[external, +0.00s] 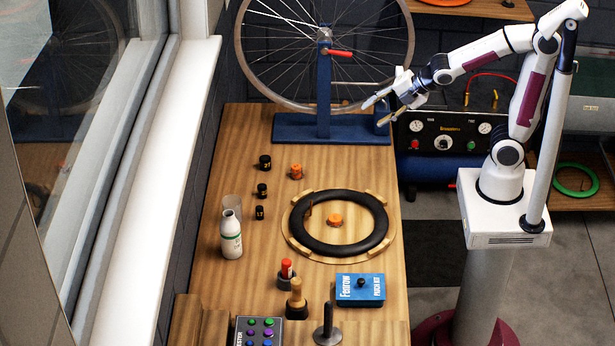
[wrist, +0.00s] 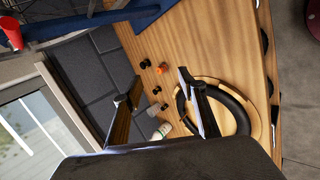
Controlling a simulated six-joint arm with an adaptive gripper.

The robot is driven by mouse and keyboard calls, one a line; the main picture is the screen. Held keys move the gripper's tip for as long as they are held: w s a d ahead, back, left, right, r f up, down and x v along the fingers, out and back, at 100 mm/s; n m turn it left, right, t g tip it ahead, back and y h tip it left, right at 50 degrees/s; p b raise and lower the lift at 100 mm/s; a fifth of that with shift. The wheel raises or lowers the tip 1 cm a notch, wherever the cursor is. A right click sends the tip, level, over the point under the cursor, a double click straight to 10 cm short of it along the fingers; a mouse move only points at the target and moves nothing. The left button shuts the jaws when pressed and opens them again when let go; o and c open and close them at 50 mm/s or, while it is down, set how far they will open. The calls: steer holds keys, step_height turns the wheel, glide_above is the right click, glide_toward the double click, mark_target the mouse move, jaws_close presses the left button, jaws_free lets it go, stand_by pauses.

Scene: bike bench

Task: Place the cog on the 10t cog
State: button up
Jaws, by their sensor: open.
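An orange cog (external: 296,171) stands on the bench beside a black marked cog (external: 264,162). Two smaller black cogs (external: 262,190) (external: 259,212) stand below that one in the external view. Another orange piece (external: 335,219) sits inside the black tyre ring. The markings are too small to tell which is the 10t cog. The wrist view shows the orange cog (wrist: 162,68) and the black cog beside it (wrist: 145,63). My gripper (external: 373,113) is open and empty, raised near the bench's far right edge, apart from the cogs. Its two fingers also show in the wrist view (wrist: 156,88).
A blue wheel stand (external: 324,100) holds a spoked wheel at the bench's far end. A black tyre (external: 380,218), a white bottle (external: 231,236), a clear cup, a blue box (external: 360,288) and several upright tools occupy the nearer bench. A window ledge borders the left side.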

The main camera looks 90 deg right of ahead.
steer(key=s+a+r+m+g+y, duration=0.1)
steer(key=s+a+m, duration=0.4)
steer(key=s+m, duration=0.2)
steer(key=s+a+m+g+y, duration=0.1)
steer(key=s+a+m+g, duration=0.1)
steer(key=s+a+m, duration=0.2)
steer(key=s+m, duration=0.3)
steer(key=s, duration=0.4)
steer(key=shift+a+r+m, duration=0.35)
steer(key=shift+r+m, duration=0.05)
stand_by(0.4)
